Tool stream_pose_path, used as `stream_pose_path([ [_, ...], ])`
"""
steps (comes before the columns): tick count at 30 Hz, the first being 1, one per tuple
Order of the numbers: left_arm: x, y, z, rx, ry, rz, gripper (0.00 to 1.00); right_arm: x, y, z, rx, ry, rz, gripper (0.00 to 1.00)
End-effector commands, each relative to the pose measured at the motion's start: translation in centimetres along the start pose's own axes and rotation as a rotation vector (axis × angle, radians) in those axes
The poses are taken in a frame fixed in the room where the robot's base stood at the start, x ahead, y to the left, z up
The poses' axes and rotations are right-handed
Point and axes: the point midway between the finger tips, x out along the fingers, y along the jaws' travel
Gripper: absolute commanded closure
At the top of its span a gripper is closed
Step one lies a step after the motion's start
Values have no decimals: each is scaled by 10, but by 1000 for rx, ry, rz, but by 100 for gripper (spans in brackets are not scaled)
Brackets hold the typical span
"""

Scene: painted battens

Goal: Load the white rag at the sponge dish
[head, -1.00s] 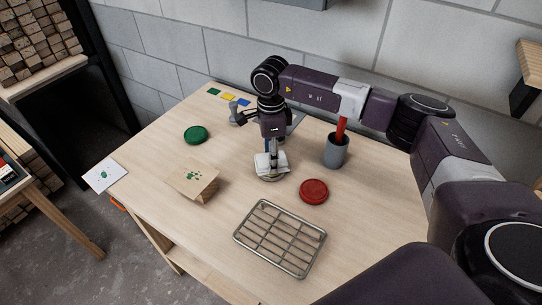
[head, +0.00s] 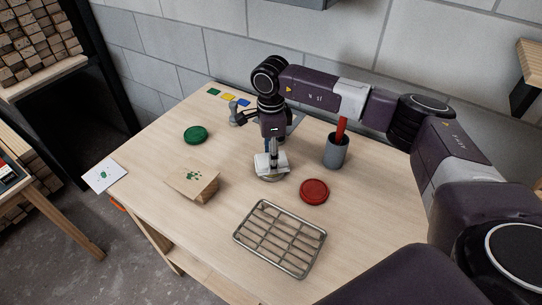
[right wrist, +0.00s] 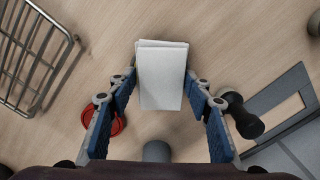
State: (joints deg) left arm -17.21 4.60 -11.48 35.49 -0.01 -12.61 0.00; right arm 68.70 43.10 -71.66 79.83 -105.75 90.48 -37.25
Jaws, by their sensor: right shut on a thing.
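The folded white rag (head: 262,162) is at the middle of the workbench in the head view, at the tip of my right gripper (head: 273,158). In the right wrist view the rag (right wrist: 162,75) lies between the two blue-padded fingers of my right gripper (right wrist: 160,88), which is shut on it. A small round dish (head: 270,178) shows under the rag's near edge in the head view; the rag hides most of it, and I cannot tell whether they touch. My left gripper is in neither view.
A red round lid (head: 314,191) and a grey cup (head: 336,151) with a red handle stand to the right of the rag. A wire rack (head: 280,238) lies in front.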

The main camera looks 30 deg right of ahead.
Motion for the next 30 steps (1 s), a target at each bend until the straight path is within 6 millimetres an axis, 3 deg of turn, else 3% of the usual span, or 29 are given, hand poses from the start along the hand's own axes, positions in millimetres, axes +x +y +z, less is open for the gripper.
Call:
stream_pose_path([
  [30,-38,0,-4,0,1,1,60,-70,0,0,0,1,1,73],
])
